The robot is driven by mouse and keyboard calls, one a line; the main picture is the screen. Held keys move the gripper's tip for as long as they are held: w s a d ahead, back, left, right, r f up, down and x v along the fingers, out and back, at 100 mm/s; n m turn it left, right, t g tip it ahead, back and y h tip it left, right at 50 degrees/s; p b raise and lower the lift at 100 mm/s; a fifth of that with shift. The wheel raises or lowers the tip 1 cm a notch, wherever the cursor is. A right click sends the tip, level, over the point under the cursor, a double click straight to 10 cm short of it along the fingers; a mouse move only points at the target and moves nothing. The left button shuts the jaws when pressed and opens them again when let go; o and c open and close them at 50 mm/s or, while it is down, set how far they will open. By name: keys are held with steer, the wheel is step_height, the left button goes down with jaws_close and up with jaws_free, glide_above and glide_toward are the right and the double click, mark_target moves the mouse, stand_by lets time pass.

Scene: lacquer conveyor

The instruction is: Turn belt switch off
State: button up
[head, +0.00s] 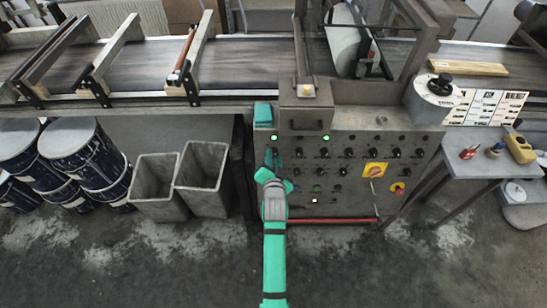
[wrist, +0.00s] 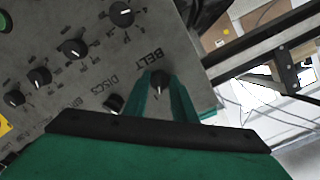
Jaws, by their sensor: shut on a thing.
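The belt switch (wrist: 160,80) is a small black knob with a pale pointer mark, under the label BELT on the grey control panel (wrist: 85,30). In the wrist view my green gripper (wrist: 163,86) is shut on this knob, with one finger on each side of it. In the head view my gripper (head: 272,158) reaches the upper left part of the panel (head: 335,205), and the fingers hide the knob there. Another black knob (wrist: 113,103) sits just left of the fingers, by the label DISCS.
Several other knobs and lit indicators (head: 326,137) cover the panel, with a yellow-backed red rotary switch (head: 376,171) on its right. The conveyor belt (head: 150,65) runs behind. Grey bins (head: 203,178) and dark drums (head: 85,150) stand left; a side table (head: 480,185) stands right.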

steer(key=n, duration=0.5)
steer(key=n+h, duration=0.1)
steer(key=n, duration=0.3)
steer(key=shift+f+n+h, duration=0.1)
steer(key=shift+n+h, duration=0.2)
steer(key=shift+n, duration=0.1)
stand_by(0.4)
steer(key=o, duration=1.1)
steer(key=shift+c, duration=0.2)
steer(key=shift+s, duration=0.15)
steer(key=v, duration=1)
steer(key=shift+s, duration=0.4)
steer(key=shift+f, duration=0.1)
